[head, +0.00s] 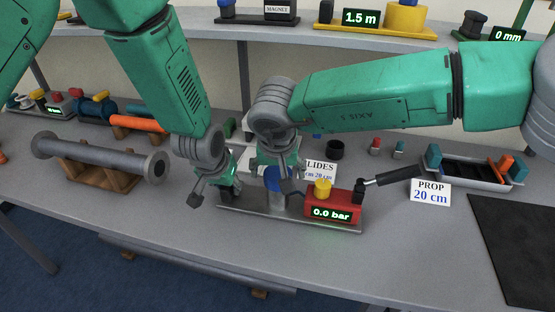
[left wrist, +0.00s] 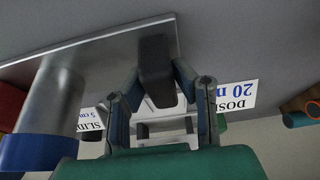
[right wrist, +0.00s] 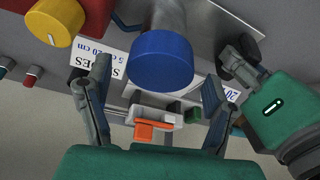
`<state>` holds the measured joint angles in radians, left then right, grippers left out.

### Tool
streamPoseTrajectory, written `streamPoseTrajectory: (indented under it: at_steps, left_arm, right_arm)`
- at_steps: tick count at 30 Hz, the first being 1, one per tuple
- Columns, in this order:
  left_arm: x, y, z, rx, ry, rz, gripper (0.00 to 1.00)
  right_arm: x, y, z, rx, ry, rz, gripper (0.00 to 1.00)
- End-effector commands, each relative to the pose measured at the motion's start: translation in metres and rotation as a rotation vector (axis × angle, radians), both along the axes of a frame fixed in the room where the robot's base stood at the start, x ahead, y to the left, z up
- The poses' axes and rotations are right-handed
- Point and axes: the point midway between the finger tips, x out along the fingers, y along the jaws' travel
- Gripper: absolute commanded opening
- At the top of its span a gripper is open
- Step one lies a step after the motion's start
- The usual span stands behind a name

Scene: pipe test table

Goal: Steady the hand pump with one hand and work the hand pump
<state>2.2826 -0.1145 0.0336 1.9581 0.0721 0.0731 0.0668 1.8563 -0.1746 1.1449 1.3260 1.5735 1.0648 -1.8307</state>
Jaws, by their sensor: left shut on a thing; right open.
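The hand pump has a red body (head: 333,206) with a yellow knob (head: 323,188), a display reading 0.0 bar, and a black lever (head: 393,175) reaching out to the right. It stands on a metal base plate (head: 290,219) with a blue-capped metal cylinder; the blue cap (right wrist: 161,60) is clear in the right wrist view. My left gripper (head: 213,192) is shut on a black block (left wrist: 155,65) at the plate's left end. My right gripper (head: 276,172) is open, its fingers either side of the blue cap; contact cannot be told.
A grey pipe (head: 100,156) lies on a wooden cradle at left. A PROP 20 cm card (head: 430,192) stands below the lever, with a tray (head: 470,170) behind it. A black mat (head: 515,245) lies at right. The front table strip is clear.

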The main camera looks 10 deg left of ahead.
Motion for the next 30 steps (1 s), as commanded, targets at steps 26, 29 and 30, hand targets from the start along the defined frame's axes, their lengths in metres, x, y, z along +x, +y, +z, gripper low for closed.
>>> streamPoseTrajectory:
  at_steps: [26, 29, 30]
  left_arm:
    - [0.0003, -0.0003, 0.0006, 0.000, -0.001, 0.000, 0.00]
    - [0.0003, -0.0003, 0.0006, 0.000, -0.001, 0.000, 0.00]
    - [0.0003, -0.0003, 0.0006, 0.000, -0.001, 0.000, 0.00]
  right_arm:
    - [0.0055, 0.0008, -0.0134, 0.000, 0.000, -0.001, 0.17]
    - [0.0053, 0.0011, -0.0134, 0.000, 0.000, -0.011, 0.17]
    - [0.0052, 0.0015, -0.0133, 0.000, 0.000, -0.035, 0.17]
